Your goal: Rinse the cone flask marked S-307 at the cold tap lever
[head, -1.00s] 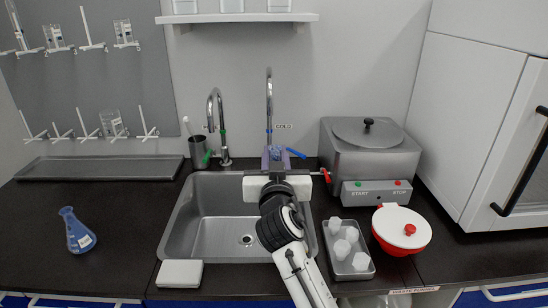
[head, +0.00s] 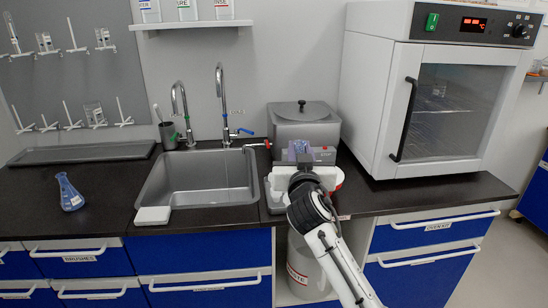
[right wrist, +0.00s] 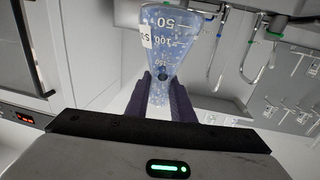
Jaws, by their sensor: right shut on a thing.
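My right gripper (head: 302,160) is shut on a clear cone flask (head: 300,147) with bluish contents or tint. In the right wrist view the flask (right wrist: 168,45) sits between the dark fingers, with graduations and a partly visible label whose full marking I cannot read. My left gripper is not in view.
The steel sink (head: 150,190) is left of my gripper. Another blue flask (head: 70,192) stands on the counter at left. A green-lever tap (head: 178,100) is beside the cold tap.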

